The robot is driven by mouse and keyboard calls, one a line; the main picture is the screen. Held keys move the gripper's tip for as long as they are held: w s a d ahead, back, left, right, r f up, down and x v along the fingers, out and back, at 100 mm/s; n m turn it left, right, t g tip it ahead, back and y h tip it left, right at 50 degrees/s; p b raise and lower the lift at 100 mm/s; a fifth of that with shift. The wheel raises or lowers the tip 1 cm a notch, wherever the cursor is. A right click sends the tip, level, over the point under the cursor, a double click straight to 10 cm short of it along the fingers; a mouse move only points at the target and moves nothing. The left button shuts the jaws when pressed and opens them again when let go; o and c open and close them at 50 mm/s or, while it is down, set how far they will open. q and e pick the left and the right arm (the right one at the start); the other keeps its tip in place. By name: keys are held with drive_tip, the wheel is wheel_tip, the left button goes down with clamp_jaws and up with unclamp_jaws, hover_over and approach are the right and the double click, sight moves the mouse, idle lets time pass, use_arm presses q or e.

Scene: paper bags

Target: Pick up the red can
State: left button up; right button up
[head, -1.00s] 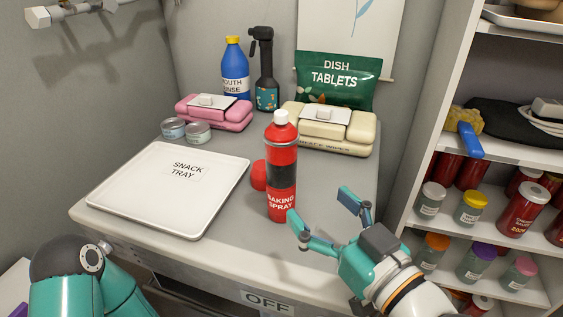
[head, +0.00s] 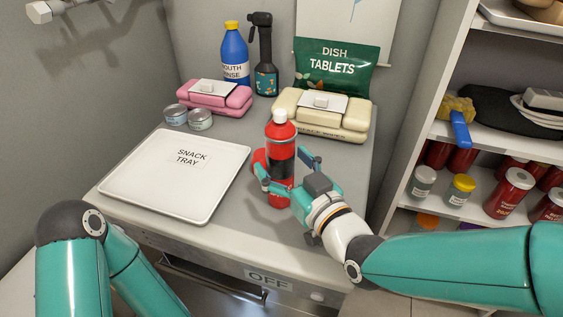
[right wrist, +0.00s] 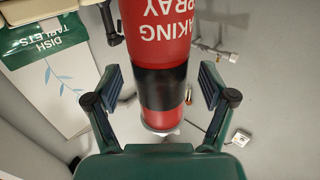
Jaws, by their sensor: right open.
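The red can (head: 283,147) stands upright on the grey counter (head: 245,228), with a black band and a white top. My right gripper (head: 286,166) is open, with one finger on each side of the can at the band's height. In the right wrist view, the can (right wrist: 155,35) appears upside down between the two spread fingers (right wrist: 160,88). Gaps show there on both sides, so the fingers seem not to touch it. The gripper and arm hide part of the can's lower right. My left arm comes in at lower left; its gripper is out of view.
A red lid (head: 259,159) sits just left of the can. The white snack tray (head: 175,188) lies left. Cream wipes packs (head: 318,122), a green dish tablets bag (head: 336,68), a blue bottle (head: 235,52) and a black spray bottle (head: 265,60) stand behind. Shelves (head: 410,150) are right.

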drive_tip(key=shift+w+a, duration=0.35)
drive_tip(key=shift+w, duration=0.2)
drive_tip(key=c, duration=1.5)
clamp_jaws()
drive_tip(key=shift+r, duration=0.1)
drive_tip(key=shift+r, duration=0.1)
